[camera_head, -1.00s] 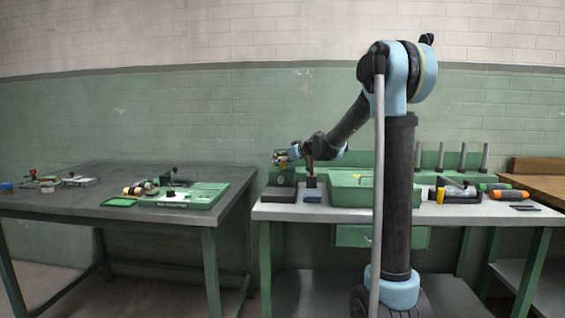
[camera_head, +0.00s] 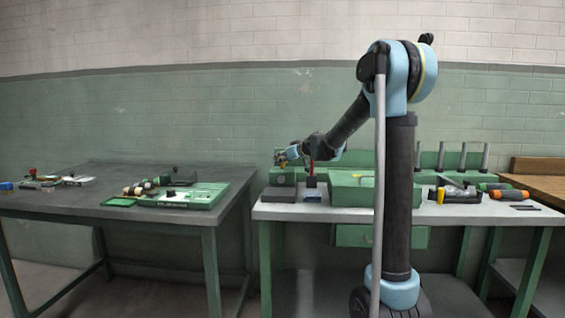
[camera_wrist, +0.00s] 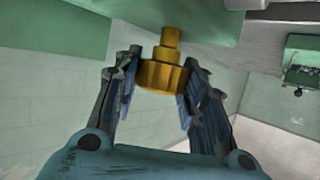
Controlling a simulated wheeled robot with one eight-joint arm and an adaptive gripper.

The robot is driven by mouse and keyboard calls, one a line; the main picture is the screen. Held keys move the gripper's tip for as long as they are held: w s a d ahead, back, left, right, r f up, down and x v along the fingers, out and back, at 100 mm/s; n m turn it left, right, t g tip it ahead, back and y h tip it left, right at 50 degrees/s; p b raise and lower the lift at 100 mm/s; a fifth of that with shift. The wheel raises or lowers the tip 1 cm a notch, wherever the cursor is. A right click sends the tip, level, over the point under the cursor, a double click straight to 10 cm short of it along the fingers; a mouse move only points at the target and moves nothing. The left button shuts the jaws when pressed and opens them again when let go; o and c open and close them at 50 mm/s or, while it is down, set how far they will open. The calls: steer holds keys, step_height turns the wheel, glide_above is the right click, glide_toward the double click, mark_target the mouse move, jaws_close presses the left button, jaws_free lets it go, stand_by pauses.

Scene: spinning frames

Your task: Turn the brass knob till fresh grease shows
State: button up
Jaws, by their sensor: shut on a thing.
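The brass knob (camera_wrist: 163,68) is in the upper middle of the wrist view, joined by a narrower brass stem to a green surface (camera_wrist: 190,18). My gripper (camera_wrist: 160,88) is shut on it, with one finger on each side of its wide part. In the head view my gripper (camera_head: 284,156) is at the left end of the green machine (camera_head: 365,191) on the right bench. The knob is too small there to make out clearly. I see no grease that I can tell apart.
A dark block (camera_head: 279,195) and a small blue item (camera_head: 312,196) lie on the bench below my gripper. Upright grey posts (camera_head: 463,157), orange-and-green handles (camera_head: 508,194) and a yellow item (camera_head: 440,195) are to the right. A second table (camera_head: 90,215) with tools stands left.

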steer(key=shift+m+t+h, duration=0.75)
steer(key=shift+m+h, duration=0.6)
steer(key=shift+h, duration=0.05)
steer(key=shift+m+t+h, duration=0.75)
steer(key=shift+m+h, duration=0.6)
steer(key=shift+h, duration=0.05)
steer(key=shift+m+h, duration=0.7)
steer(key=shift+h, duration=0.1)
steer(key=shift+w+m+h, duration=0.1)
steer(key=shift+m+h, duration=1.8)
steer(key=shift+h, duration=0.3)
steer(key=m+g+h, duration=0.1)
steer(key=m+h, duration=0.1)
steer(key=h, duration=0.1)
steer(key=m+g+h, duration=0.2)
steer(key=m, duration=0.1)
steer(key=shift+m+h, duration=0.3)
steer(key=shift+h, duration=0.1)
steer(key=m+g+h, duration=0.3)
steer(key=m+g, duration=0.1)
steer(key=shift+m, duration=0.4)
steer(key=shift+m+g+h, duration=0.3)
steer(key=shift+g+h, duration=0.1)
steer(key=shift+g, duration=0.1)
steer(key=o, duration=1.1)
